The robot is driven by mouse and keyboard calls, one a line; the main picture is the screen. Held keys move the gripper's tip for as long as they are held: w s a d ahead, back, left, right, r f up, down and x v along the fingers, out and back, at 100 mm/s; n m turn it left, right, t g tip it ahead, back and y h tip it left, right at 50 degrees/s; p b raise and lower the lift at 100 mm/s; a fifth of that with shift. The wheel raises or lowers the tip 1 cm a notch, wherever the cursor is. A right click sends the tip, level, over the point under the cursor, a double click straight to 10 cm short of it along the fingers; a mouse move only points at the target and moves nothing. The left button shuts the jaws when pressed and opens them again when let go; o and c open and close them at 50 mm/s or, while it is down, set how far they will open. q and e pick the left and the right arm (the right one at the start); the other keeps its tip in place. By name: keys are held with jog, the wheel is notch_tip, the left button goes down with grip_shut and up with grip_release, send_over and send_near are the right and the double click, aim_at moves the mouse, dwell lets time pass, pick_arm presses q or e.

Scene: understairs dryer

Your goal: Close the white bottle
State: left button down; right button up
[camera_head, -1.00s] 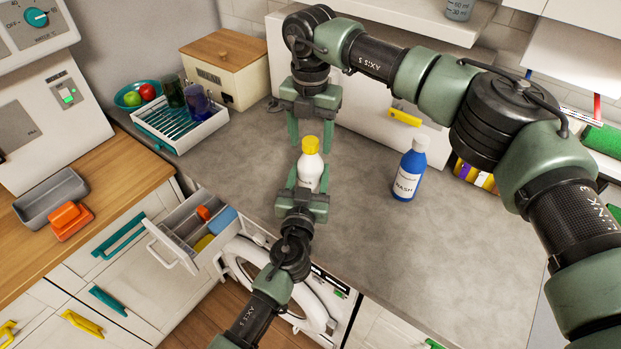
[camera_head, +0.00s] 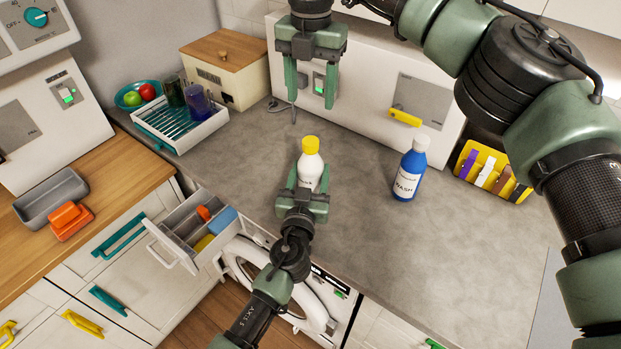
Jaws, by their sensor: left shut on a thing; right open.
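The white bottle (camera_head: 311,168) stands upright on the grey worktop with a yellow cap (camera_head: 310,145) sitting on its top. How tightly the cap is seated cannot be told. My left gripper (camera_head: 308,182) is shut on the bottle's body from the front, and its fingers hide the lower part. My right gripper (camera_head: 310,98) is open and empty. It is raised above and behind the bottle, apart from the cap, with its fingers pointing down.
A blue WASH bottle (camera_head: 410,170) stands to the right. A dish rack (camera_head: 205,130) with cups and a wooden-lidded box (camera_head: 235,88) are at the back left. An open drawer (camera_head: 178,252) juts out at the front left. The worktop between the bottles is clear.

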aim_at(308, 182)
pick_arm(q)
jog(key=shift+f, duration=0.1)
jog(key=shift+c, duration=2.2)
grip_release()
jog(key=s, duration=0.2)
jog(key=s+b, duration=0.1)
jog(key=s, duration=0.1)
jog(key=s+a, duration=0.1)
jog(key=s, duration=0.1)
jog(key=shift+s+a+f+b, duration=0.1)
jog(key=shift+s+b, duration=0.2)
jog(key=shift+b, duration=0.1)
jog(key=shift+s, duration=0.5)
jog(key=shift+a, duration=0.1)
